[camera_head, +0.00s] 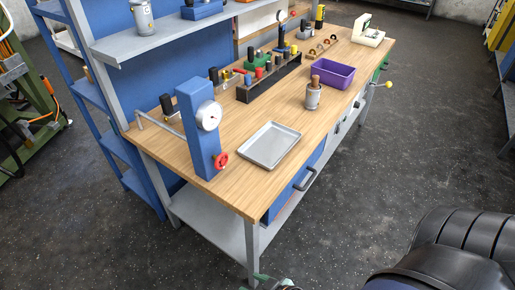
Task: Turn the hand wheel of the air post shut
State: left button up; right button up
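The air post (197,130) is a blue upright box standing at the near left corner of the wooden workbench. It has a round white-faced gauge (208,116) on its side. The red hand wheel (221,160) sits low on the post, just above the bench top. A grey pipe (160,125) runs from the post to the left. I cannot tell how far the wheel is turned. A black rounded part of my body fills the bottom right corner.
The workbench (232,192) carries a metal tray (269,145) right of the wheel, a cup with a brown handle (313,94), a purple bin (325,73) and a black tool rack (268,82). A blue shelf unit (115,98) stands behind. The floor in front is clear.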

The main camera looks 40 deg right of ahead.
aim_at(220, 159)
jog(key=i+j+z, duration=0.1)
jog(key=z, duration=0.3)
jog(key=i+j+z, duration=0.1)
jog(key=z, duration=0.3)
jog(key=j+z, duration=0.4)
jog(key=i+l, duration=0.05)
jog(key=l, duration=0.05)
